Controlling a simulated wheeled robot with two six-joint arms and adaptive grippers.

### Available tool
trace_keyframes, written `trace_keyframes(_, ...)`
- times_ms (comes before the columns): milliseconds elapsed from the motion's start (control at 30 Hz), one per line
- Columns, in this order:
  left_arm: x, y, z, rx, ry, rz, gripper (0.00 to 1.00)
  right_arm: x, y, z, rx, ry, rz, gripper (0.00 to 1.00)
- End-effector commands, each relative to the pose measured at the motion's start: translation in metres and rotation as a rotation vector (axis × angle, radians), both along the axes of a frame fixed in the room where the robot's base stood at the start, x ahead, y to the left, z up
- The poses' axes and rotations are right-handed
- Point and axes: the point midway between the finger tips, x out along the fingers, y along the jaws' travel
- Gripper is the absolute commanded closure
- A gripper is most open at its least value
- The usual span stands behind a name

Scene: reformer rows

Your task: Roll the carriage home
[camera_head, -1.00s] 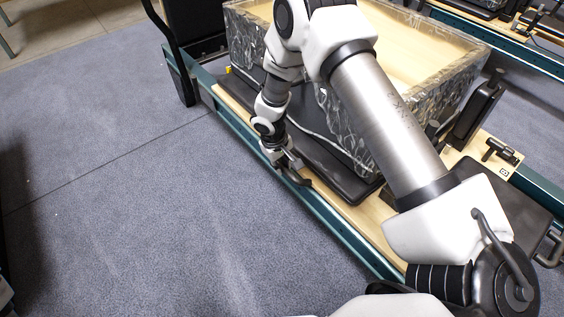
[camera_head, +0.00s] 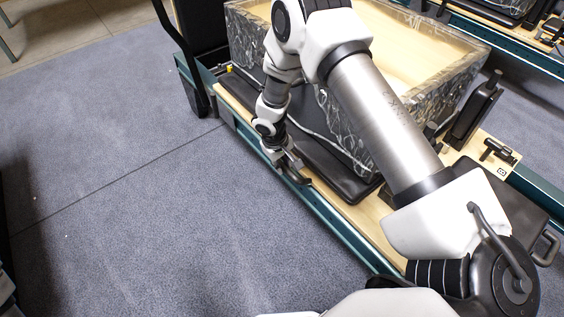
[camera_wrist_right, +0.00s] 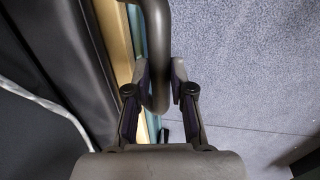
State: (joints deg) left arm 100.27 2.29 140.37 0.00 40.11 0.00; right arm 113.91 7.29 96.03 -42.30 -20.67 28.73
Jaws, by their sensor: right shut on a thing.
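The carriage (camera_head: 335,178) is a black padded bed on a pale wooden base, on the teal rails of a reformer frame (camera_head: 330,226). My right gripper (camera_head: 290,168) is at the carriage's near side. In the right wrist view, its fingers (camera_wrist_right: 160,95) are shut on a dark curved handle (camera_wrist_right: 157,40), which passes between them. The carriage's dark pad edge also shows to the left in the wrist view (camera_wrist_right: 75,60). My left gripper is not in view. My right arm hides part of the carriage and rail.
A large open bin with marbled sides (camera_head: 425,100) sits over the carriage. A black upright loop (camera_head: 190,65) stands at the frame's far left end. Black shoulder rests (camera_head: 475,112) are at the right. Another reformer (camera_head: 535,55) is behind. The carpet (camera_head: 130,220) at left is clear.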

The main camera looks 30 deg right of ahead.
Motion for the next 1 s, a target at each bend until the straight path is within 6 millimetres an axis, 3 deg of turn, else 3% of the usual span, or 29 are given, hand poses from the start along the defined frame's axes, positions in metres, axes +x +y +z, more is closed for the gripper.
trace_keyframes(433,0.000,0.000,0.000,0.000,0.000,0.000,0.60,0.004,0.000,0.001,0.002,-0.012,0.002,1.00)
trace_keyframes(467,0.000,0.000,0.000,0.000,0.000,0.000,0.60,0.005,0.000,0.001,0.002,-0.012,0.002,0.74)
trace_keyframes(500,0.000,0.000,0.000,0.000,0.000,0.000,0.60,0.005,0.000,0.001,0.001,-0.012,0.002,0.60)
trace_keyframes(533,0.000,0.000,0.000,0.000,0.000,0.000,0.60,0.004,0.000,0.001,0.001,-0.011,0.002,0.53)
trace_keyframes(867,0.000,0.000,0.000,0.000,0.000,0.000,0.60,0.002,0.001,0.003,0.000,-0.005,0.001,0.53)
trace_keyframes(1000,0.000,0.000,0.000,0.000,0.000,0.000,0.60,0.002,0.004,0.021,0.001,-0.007,0.001,0.53)
